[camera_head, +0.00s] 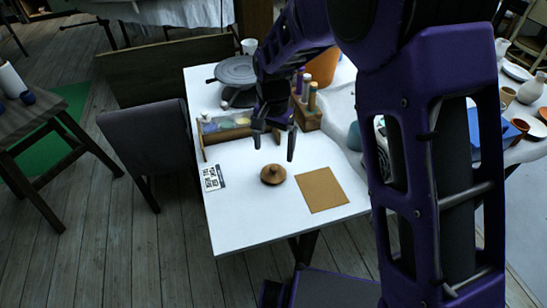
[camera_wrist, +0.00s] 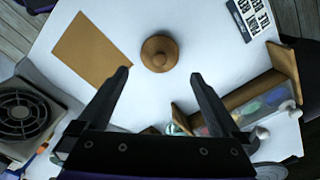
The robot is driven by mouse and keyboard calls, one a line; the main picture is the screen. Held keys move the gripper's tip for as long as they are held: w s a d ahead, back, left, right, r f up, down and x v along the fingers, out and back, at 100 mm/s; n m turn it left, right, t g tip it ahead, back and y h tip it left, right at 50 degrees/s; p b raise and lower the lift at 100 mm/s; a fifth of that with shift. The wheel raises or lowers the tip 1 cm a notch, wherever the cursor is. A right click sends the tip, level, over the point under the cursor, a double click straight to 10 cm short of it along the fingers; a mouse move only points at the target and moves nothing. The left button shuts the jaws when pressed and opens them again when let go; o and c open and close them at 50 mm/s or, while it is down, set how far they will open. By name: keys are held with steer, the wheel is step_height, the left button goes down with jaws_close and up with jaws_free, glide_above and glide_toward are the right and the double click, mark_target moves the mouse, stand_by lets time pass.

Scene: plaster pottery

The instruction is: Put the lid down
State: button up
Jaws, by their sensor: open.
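The lid (camera_head: 273,174) is a small round brown wooden-looking piece with a knob on top. It sits on the white table (camera_head: 235,230), left of a flat tan square (camera_head: 321,189). In the wrist view the lid (camera_wrist: 159,53) lies beyond the fingertips, about midway between them, with its knob facing the camera. My gripper (camera_head: 274,150) is open and empty, above the table and apart from the lid. Its two spread fingers also show in the wrist view (camera_wrist: 160,75).
A wooden rack with coloured pots (camera_head: 228,127) stands behind the lid. A wooden block holding tools (camera_head: 308,112) and a grey turntable (camera_head: 236,71) are farther back. A printed card (camera_head: 212,179) lies left. The table's front part is clear. A grey chair (camera_head: 148,135) stands left.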

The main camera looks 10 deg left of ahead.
steer(key=shift+r, duration=2.1)
